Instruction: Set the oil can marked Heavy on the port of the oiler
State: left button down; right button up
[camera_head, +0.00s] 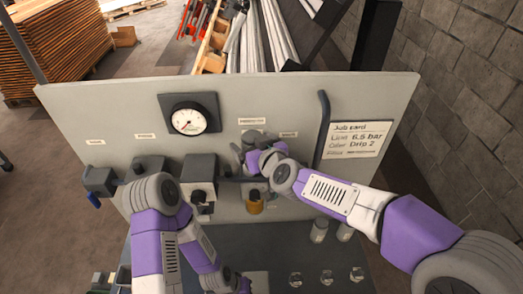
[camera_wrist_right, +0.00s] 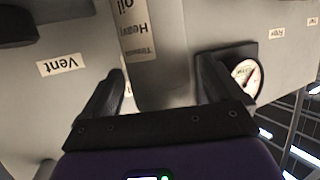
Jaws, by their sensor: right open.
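The grey oil can marked Heavy (camera_wrist_right: 150,80) stands between the spread fingers of my right gripper (camera_wrist_right: 161,68) in the right wrist view, its label upside down. My right gripper (camera_head: 242,152) is open around the can, at the panel in the head view. The oiler, with an amber bowl (camera_head: 255,205), sits just below it. My gripper and wrist hide the join between can and oiler, so I cannot tell whether the can is seated. My left arm comes in at the lower left; its fingers are not visible.
Several small glass pieces stand on the dark bench (camera_head: 290,255) at right. A dark curved pipe (camera_head: 323,125) rises right of my gripper.

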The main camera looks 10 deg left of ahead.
jog(key=p+v, duration=0.3)
jog(key=v, duration=0.8)
jog(key=shift+s+d, duration=0.2)
jog(key=shift+s, duration=0.1)
